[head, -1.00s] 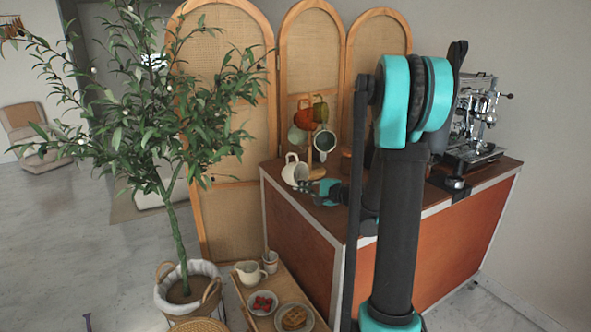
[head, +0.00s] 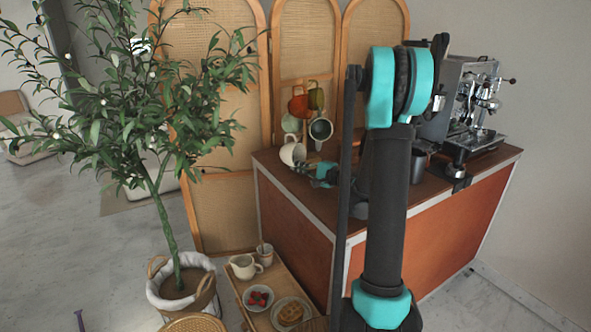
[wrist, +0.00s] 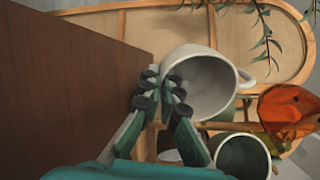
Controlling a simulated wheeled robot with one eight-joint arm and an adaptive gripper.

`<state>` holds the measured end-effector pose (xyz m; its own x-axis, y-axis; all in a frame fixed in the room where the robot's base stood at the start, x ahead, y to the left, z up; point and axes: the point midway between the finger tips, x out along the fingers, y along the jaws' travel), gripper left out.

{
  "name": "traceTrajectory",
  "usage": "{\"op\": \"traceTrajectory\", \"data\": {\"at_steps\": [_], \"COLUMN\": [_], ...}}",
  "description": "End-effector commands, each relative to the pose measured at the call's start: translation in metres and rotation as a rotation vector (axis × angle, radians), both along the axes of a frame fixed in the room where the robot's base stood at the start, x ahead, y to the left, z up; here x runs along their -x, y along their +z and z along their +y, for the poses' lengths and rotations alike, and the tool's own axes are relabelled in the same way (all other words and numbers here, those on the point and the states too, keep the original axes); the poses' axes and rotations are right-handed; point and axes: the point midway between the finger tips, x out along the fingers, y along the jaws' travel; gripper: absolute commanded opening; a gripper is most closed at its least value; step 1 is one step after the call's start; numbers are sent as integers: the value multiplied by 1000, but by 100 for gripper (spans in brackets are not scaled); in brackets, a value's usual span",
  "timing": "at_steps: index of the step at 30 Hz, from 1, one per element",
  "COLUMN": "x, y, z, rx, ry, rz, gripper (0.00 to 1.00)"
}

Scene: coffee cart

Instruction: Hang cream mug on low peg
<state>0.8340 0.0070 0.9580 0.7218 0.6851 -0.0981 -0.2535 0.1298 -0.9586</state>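The cream mug (head: 290,153) is at the near left end of the counter, tilted, with its handle up at the back. In the wrist view the mug (wrist: 205,80) shows its open mouth, with its handle to the right. My gripper (head: 308,168) is closed on the near rim of the mug; in the wrist view its fingertips (wrist: 162,88) pinch the wall. The mug rack's wooden peg (wrist: 228,126) shows just beyond the mug. The rack holds an orange mug (head: 298,104), an olive mug (head: 316,97) and a grey-green mug (head: 320,129). The low peg is hard to tell in the head view.
The dark counter top (head: 270,160) has an espresso machine (head: 480,115) at the right. A rattan screen (head: 305,50) stands behind. A leafy plant (head: 150,120) is at the left. A low wooden bench (head: 275,280) with a pitcher and plates stands in front.

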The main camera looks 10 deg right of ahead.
Motion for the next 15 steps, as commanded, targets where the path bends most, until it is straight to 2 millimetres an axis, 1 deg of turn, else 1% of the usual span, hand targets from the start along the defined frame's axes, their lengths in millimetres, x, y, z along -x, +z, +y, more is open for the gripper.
{"op": "traceTrajectory", "data": {"at_steps": [15], "x": [-27], "y": [-6], "z": [-18], "rx": [0], "ry": [0], "rz": [0], "gripper": [0]}}
